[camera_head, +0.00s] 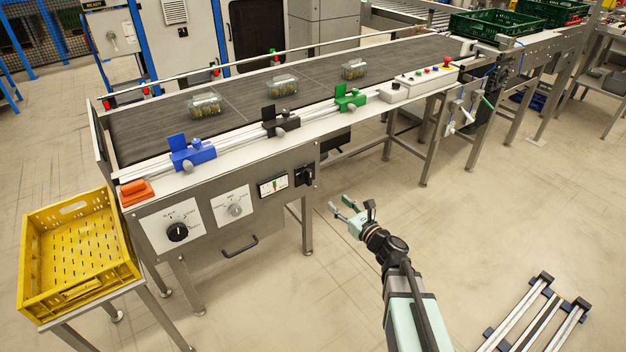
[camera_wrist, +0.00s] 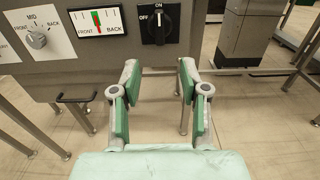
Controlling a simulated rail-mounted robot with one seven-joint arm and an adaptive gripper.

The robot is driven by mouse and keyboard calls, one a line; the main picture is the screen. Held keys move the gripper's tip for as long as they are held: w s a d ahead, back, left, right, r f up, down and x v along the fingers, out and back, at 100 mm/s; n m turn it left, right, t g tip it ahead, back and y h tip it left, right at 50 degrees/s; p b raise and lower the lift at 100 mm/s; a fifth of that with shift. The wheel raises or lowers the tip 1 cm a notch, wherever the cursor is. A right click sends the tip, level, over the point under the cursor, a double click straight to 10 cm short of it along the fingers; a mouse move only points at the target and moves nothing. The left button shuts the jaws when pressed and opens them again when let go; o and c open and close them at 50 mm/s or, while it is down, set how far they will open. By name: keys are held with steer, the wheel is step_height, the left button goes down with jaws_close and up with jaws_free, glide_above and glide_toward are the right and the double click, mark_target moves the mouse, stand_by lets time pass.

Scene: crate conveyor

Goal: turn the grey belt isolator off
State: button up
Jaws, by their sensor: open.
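The belt isolator (camera_wrist: 157,20) is a black rotary switch with OFF and ON marks, on the conveyor's grey front panel. In the wrist view its handle stands upright, in line with the ON mark at the top. In the head view the isolator (camera_head: 305,177) is at the right end of the panel. My gripper (camera_head: 341,207) is in front of the panel, to the right of and lower than the isolator in that picture. In the wrist view my gripper (camera_wrist: 158,75) is open and empty, its fingers apart below the isolator and not touching it.
Left of the isolator are a front/back gauge (camera_wrist: 97,21), a grey knob (camera_wrist: 37,39) and a black knob (camera_head: 177,232). A handle (camera_head: 240,247) juts out below. A yellow crate (camera_head: 75,308) stands at the left.

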mark_target(311, 178)
steer(key=p+x, duration=0.1)
steer(key=x, duration=1.4)
steer(key=shift+w, duration=0.1)
jaws_close()
